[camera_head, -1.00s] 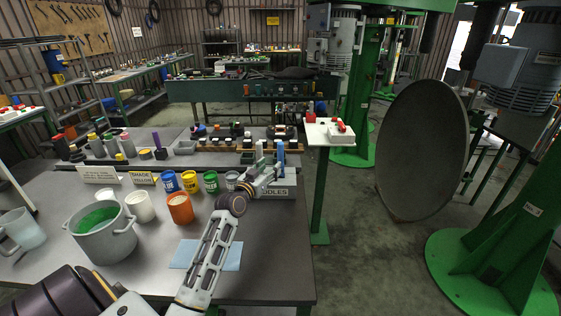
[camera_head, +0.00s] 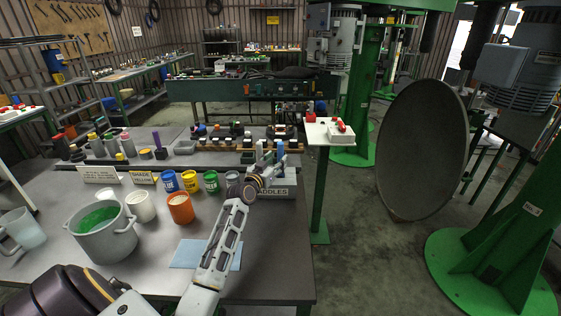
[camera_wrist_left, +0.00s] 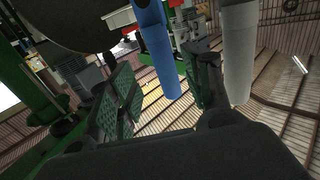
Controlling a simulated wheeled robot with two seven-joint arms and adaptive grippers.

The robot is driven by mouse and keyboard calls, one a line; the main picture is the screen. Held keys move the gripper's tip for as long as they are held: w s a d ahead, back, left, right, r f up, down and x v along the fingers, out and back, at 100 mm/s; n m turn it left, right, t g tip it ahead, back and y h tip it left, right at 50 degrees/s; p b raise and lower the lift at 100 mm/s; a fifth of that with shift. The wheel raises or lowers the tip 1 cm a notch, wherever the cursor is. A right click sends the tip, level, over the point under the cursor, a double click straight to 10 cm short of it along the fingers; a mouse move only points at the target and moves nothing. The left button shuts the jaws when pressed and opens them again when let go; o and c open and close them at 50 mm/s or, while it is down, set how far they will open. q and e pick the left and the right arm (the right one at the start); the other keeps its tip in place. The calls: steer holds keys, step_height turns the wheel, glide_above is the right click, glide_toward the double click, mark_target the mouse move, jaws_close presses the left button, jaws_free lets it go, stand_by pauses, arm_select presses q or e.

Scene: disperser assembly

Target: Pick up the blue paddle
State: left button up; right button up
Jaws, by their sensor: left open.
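The blue paddle (camera_head: 280,149) stands upright in the grey box labelled for paddles (camera_head: 284,190) at the right of the table. In the left wrist view its blue handle (camera_wrist_left: 157,48) shows in the space between my two green-padded fingers. My left gripper (camera_head: 268,168) is open and at the box, just by the paddle handles. In the left wrist view the open jaws (camera_wrist_left: 163,88) straddle the line of the blue handle; contact cannot be told. A pale grey handle (camera_wrist_left: 238,50) stands just outside the right finger. My right gripper is out of view.
Blue, yellow and green cans (camera_head: 190,181) stand left of my gripper, with an orange cup (camera_head: 181,208) and a grey pot of green liquid (camera_head: 103,232) nearer. A light blue sheet (camera_head: 188,254) lies at the front. A raised shelf with tools runs behind.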

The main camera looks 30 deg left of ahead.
mark_target(279, 155)
arm_select(q)
steer(key=shift+w, duration=0.1)
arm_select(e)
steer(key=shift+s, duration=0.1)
arm_select(q)
steer(key=shift+w+a+r, duration=0.1)
steer(key=shift+w+a, duration=0.1)
steer(key=shift+w, duration=0.5)
steer(key=shift+w+a+r, duration=0.1)
steer(key=shift+w+a, duration=0.1)
steer(key=shift+w, duration=0.5)
steer(key=shift+w+a+f, duration=0.1)
steer(key=shift+w+f, duration=0.05)
steer(key=shift+w, duration=0.9)
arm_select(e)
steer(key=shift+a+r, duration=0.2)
arm_select(q)
steer(key=c, duration=1)
steer(key=shift+c, duration=0.2)
